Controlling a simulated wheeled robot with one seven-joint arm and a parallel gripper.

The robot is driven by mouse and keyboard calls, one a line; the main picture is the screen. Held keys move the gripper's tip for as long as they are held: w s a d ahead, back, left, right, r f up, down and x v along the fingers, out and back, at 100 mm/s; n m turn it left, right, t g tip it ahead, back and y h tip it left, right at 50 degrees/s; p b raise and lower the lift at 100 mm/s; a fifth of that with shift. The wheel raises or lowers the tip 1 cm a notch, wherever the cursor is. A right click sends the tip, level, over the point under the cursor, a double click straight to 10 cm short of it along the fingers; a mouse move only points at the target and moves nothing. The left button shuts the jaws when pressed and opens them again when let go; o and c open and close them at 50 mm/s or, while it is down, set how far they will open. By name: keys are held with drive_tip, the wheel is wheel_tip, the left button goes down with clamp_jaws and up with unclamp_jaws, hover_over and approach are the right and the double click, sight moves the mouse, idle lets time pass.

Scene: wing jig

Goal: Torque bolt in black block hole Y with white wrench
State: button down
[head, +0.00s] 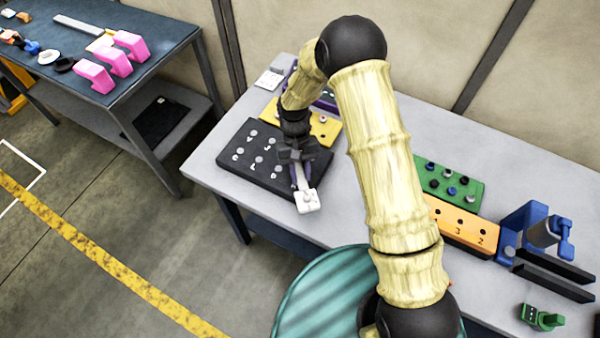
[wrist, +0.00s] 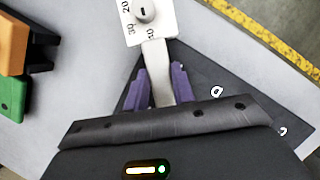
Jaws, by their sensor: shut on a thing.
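The black block (head: 228,160) lies on the near left part of the grey table, with white letters and several grey round spots on top. The letters are too small to read surely, so I cannot tell which hole is Y. The black block also shows behind my gripper in the wrist view (wrist: 205,72). My gripper (head: 301,178) is over the block's right end, its purple fingers shut on the handle of the white wrench (head: 307,201). In the wrist view, the wrench's square head with a dial and numbers (wrist: 152,28) points away from my gripper (wrist: 160,88).
A yellow block (head: 326,128) and a purple one (head: 326,101) sit behind the black block. A green block (head: 447,185), an orange numbered block (head: 462,226) and a blue clamp-like fixture (head: 527,225) stand to the right. A dark table (head: 120,22) with pink pieces is at left.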

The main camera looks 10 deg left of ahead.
drive_tip(key=shift+r+p, duration=1.7)
drive_tip(key=shift+r, duration=1.05)
drive_tip(key=shift+f, duration=0.1)
